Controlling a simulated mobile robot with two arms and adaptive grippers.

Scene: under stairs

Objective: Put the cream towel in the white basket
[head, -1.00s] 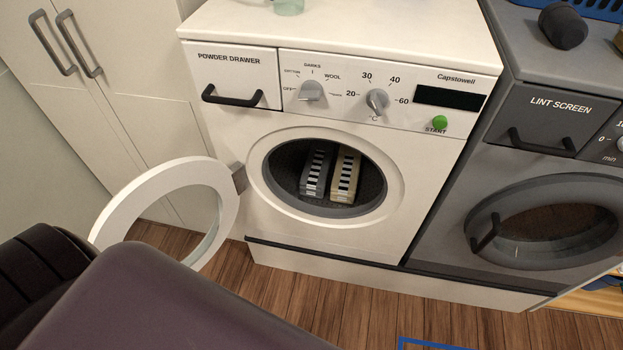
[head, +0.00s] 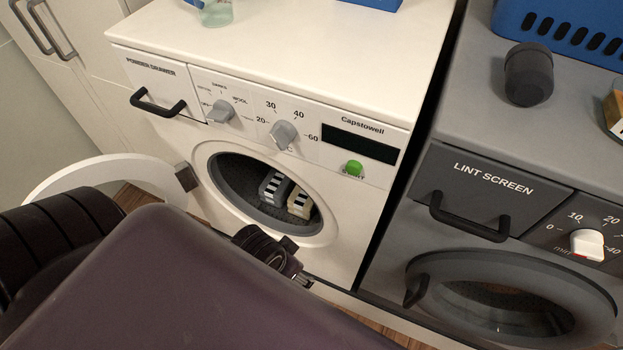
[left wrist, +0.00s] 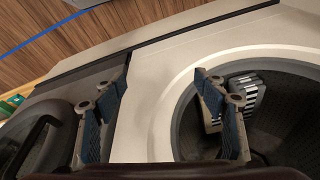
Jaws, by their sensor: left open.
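The cream towel (head: 299,203), with dark stripes, lies inside the open drum of the white washer, right of a grey striped towel (head: 273,188). My left gripper (head: 292,268) shows partly past my purple arm, in front of the lower right of the drum opening. In the left wrist view its two fingers (left wrist: 163,88) are apart and empty, with the right finger over the drum opening. My right gripper and a white basket are not in view.
The washer's round door (head: 105,173) stands open to the left. The grey dryer (head: 390,255) is on the right, its door shut. A blue basket (head: 570,32) and dark cylinder (head: 528,75) stand on it. A glass (head: 215,12) stands on the washer top.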

